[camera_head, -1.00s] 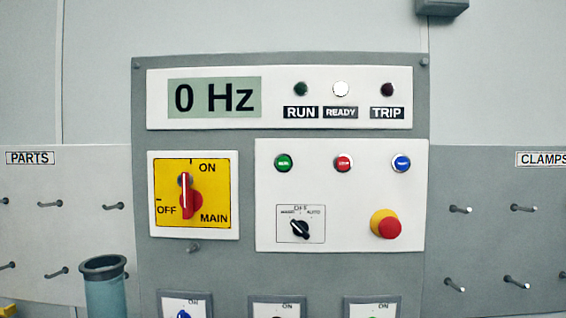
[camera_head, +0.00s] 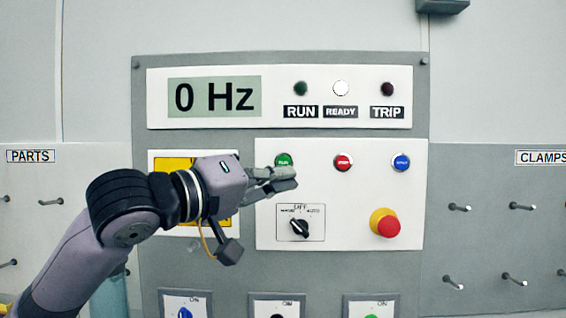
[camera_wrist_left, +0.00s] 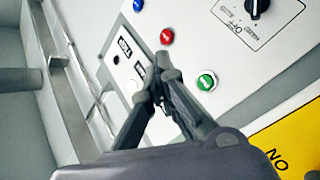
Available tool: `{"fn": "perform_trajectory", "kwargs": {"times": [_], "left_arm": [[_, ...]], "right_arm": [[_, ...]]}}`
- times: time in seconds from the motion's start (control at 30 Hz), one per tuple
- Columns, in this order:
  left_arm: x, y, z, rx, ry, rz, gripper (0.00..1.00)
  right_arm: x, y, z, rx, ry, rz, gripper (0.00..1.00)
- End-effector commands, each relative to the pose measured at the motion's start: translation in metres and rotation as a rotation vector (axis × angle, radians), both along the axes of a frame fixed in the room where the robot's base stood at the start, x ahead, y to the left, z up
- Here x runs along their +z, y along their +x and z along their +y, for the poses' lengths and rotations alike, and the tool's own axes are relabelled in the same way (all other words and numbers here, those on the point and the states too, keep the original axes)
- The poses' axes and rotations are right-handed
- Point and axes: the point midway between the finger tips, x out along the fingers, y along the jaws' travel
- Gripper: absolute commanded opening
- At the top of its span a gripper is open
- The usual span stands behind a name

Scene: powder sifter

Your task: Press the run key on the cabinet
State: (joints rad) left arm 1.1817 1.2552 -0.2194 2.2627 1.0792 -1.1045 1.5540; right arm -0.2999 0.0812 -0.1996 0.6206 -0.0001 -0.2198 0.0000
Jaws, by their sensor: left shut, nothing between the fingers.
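The green run key (camera_head: 284,160) is at the upper left of the white button panel on the cabinet (camera_head: 345,240). It also shows in the left wrist view (camera_wrist_left: 207,81). My left gripper (camera_head: 290,179) is shut and empty, its fingertips just below the run key in the head view. In the left wrist view my left gripper (camera_wrist_left: 165,75) points toward the panel, with the run key to the right of the fingers. I cannot tell whether the fingertips touch the panel. The display (camera_head: 214,97) reads 0 Hz. The READY lamp (camera_head: 341,88) is lit white; the RUN lamp (camera_head: 300,88) is dark green.
A red stop key (camera_head: 343,162) and a blue key (camera_head: 401,162) sit to the right. Below are a black selector (camera_head: 299,229) and a red emergency button (camera_head: 386,224). My left arm covers most of the yellow main switch plate (camera_head: 173,164). Pegs stick out on both side boards.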

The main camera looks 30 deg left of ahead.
Motion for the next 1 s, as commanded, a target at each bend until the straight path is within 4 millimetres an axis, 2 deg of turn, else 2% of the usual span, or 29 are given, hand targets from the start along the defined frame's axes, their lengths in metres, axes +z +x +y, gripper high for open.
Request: {"fn": "perform_trajectory", "kwargs": {"times": [0.47, 0.63, 1.0], "left_arm": [[0.002, 0.0, 0.002, -0.001, -0.006, -0.002, 0.0], [0.002, 0.013, 0.009, 0.0, -0.007, 0.0, 0.0], [0.004, 0.057, 0.036, -0.001, -0.007, 0.0, 0.0]], "right_arm": [[0.0, 0.0, 0.0, 0.0, 0.0, 0.0, 0.0], [0.0, 0.0, 0.001, 0.0, 0.001, 0.0, 0.0], [0.007, 0.0, 0.002, -0.001, 0.003, 0.001, 0.0]]}}
